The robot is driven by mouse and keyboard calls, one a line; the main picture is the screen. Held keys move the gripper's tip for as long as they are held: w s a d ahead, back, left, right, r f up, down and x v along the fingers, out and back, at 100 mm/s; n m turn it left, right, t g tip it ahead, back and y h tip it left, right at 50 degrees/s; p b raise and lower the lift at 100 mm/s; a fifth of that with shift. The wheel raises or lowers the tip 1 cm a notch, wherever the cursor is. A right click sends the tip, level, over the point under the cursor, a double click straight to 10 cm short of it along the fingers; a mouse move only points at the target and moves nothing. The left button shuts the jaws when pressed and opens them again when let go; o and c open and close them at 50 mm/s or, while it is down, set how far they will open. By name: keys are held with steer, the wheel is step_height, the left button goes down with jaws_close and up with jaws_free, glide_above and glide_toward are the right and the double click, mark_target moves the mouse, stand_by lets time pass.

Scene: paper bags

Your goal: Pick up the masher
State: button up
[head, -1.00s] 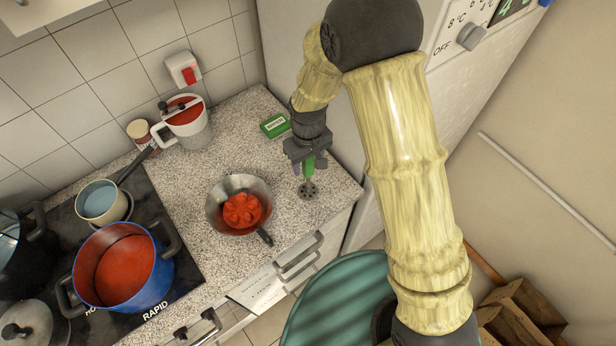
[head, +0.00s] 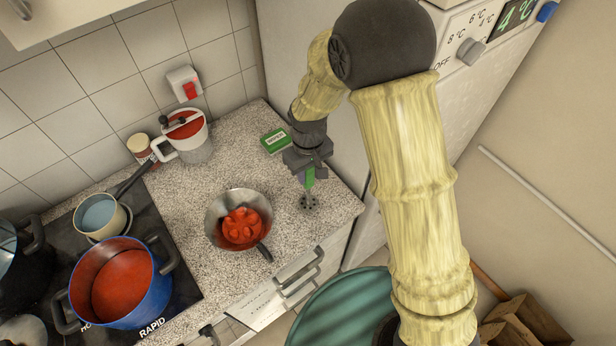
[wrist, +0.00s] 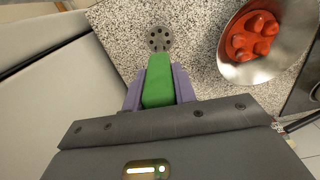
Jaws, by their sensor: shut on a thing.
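The masher has a green handle and a round, dark, perforated head. Its handle (head: 309,178) shows below my gripper (head: 307,172) in the head view, with its head (head: 308,203) over the speckled counter. In the wrist view the green handle (wrist: 158,82) sits between the two purple-grey fingers of my gripper (wrist: 158,88), and the perforated head (wrist: 159,39) points away from me. My gripper is shut on the handle. The masher is about upright; whether its head touches the counter I cannot tell. The upper handle is hidden by my gripper.
A metal pan (head: 214,220) with a red thing (head: 242,226) stands left of the masher. A green box (head: 275,141) lies behind it, near the white fridge (head: 345,130). A blue pot (head: 150,300) stands on the hob. Free counter (head: 200,185) lies behind the pan.

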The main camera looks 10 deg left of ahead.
step_height(320, 180, up, 8)
steer(key=shift+r+b, duration=0.2)
steer(key=shift+b, duration=0.8)
steer(key=shift+f, duration=0.1)
